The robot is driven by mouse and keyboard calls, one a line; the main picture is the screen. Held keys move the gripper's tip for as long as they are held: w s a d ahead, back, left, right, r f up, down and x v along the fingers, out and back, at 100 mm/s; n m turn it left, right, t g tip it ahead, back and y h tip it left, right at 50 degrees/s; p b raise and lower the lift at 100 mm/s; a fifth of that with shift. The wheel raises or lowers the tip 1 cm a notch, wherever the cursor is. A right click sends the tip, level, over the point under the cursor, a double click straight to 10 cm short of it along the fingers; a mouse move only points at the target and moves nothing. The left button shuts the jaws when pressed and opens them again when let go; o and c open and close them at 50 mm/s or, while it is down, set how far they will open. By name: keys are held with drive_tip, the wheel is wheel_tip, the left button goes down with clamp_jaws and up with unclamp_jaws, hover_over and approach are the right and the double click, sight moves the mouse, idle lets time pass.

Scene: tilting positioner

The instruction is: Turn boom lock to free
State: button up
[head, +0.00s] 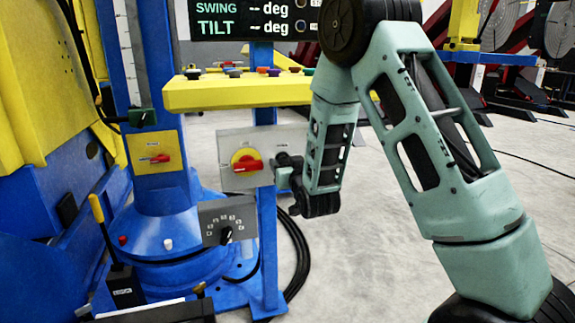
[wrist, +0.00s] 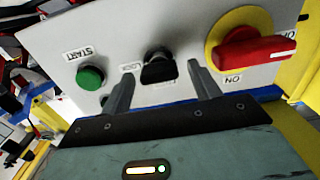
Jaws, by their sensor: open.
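In the wrist view, a black rotary knob (wrist: 158,66) sits on a light grey panel (wrist: 150,35), with a small upside-down label beside it that seems to read "LOCK". My gripper (wrist: 162,85) is open, with one finger on each side of the knob in the picture. The fingers appear apart from it; I cannot tell how deep they reach. In the head view my gripper (head: 285,172) is at the right end of the same panel (head: 232,140), and my wrist hides the knob there.
A red switch on a yellow disc (wrist: 250,45) is close to my right finger, and a green START button (wrist: 90,77) is near the left one. A yellow button console (head: 240,92) overhangs the panel. A red knob on a yellow plate (head: 155,158) is further left.

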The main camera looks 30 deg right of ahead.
drive_tip(key=c, duration=1)
drive_tip(key=shift+n, duration=0.3)
drive_tip(key=shift+a+f+n+p, duration=0.15)
drive_tip(key=shift+n+p, duration=0.35)
drive_tip(key=shift+n, duration=3.8)
drive_tip(key=shift+a+f+n+p, duration=0.1)
drive_tip(key=shift+n+p, duration=0.4)
drive_tip(key=shift+n, duration=3.8)
